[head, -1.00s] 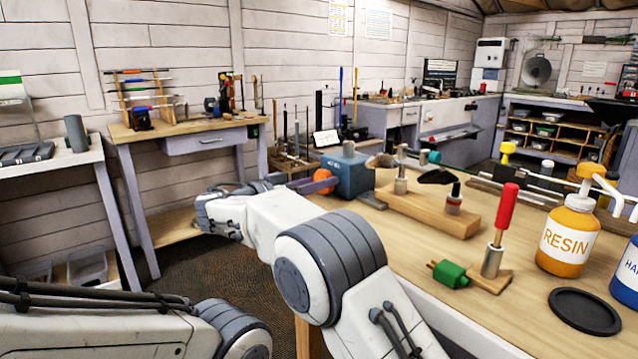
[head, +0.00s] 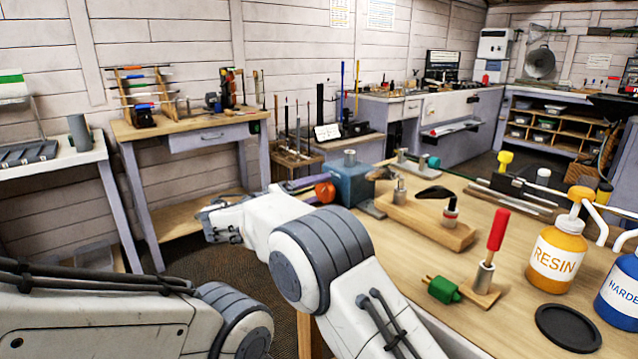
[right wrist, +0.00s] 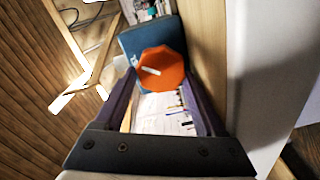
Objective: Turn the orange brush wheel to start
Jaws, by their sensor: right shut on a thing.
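The orange brush wheel (head: 325,191) sits on the near left side of a blue box (head: 349,181) at the left end of the wooden bench. In the right wrist view the wheel (right wrist: 163,68) is an orange knob with a pale mark on its face, in front of the blue box (right wrist: 133,42). My right gripper (head: 306,186) is shut on the wheel, one purple-grey finger on each side; its jaws also show in the right wrist view (right wrist: 160,88). My left gripper is out of view; only the left arm's links show at the lower left.
The bench (head: 420,268) carries a wooden block (head: 430,222), a red-handled tool (head: 497,230), a green piece (head: 443,290), a resin bottle (head: 557,258), a blue bottle (head: 622,290) and a black disc (head: 567,328). Floor shows left of the bench.

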